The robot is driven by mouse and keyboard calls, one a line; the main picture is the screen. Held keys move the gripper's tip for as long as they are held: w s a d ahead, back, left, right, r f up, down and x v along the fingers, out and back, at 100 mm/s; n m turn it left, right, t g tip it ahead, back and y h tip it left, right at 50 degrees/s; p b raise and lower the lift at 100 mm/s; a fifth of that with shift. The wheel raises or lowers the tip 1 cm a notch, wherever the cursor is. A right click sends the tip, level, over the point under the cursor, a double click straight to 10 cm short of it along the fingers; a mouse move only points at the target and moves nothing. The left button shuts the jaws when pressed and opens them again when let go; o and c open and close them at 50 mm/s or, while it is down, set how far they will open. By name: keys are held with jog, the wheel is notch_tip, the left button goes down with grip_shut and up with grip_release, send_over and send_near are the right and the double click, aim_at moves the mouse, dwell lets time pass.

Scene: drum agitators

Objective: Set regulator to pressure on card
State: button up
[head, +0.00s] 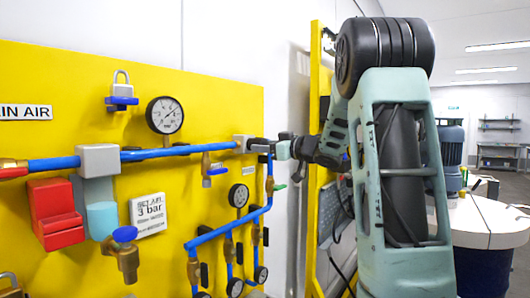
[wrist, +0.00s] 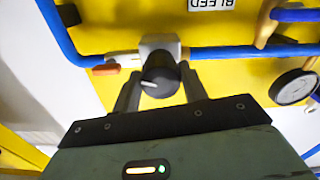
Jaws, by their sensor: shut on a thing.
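The regulator is a grey block (head: 242,143) on the blue pipe at the right of the yellow panel. It also shows in the wrist view (wrist: 158,43). Its black knob (wrist: 160,76), with a white pointer line, sits between the two fingers of my gripper (wrist: 160,88). The fingers are shut on the knob from both sides. In the head view my gripper (head: 274,147) reaches the regulator from the right and hides most of the knob. The white card (head: 149,215) reads 3 bar on its lower line. A large round gauge (head: 164,115) stands left of the regulator; its exact reading is too small to tell.
A smaller gauge (head: 238,195) and branch pipes with several valves lie below the regulator. A red device (head: 55,212), a blue-capped valve (head: 124,235) and a padlock (head: 121,90) are further left. An upside-down BLEED label (wrist: 212,4) shows in the wrist view.

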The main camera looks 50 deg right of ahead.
jog(key=n+b, duration=0.2)
jog(key=shift+f+n, duration=0.15)
jog(key=shift+n, duration=0.15)
jog(key=shift+n+b, duration=0.7)
jog(key=shift+b, duration=0.1)
jog(key=o, duration=1)
jog(key=shift+r, duration=0.2)
jog(key=shift+c, duration=0.2)
jog(key=s+d+b, duration=0.1)
jog(key=s+b, duration=0.3)
jog(key=s, duration=1.3)
jog(key=shift+s+d+b, duration=0.2)
jog(key=shift+b, duration=0.2)
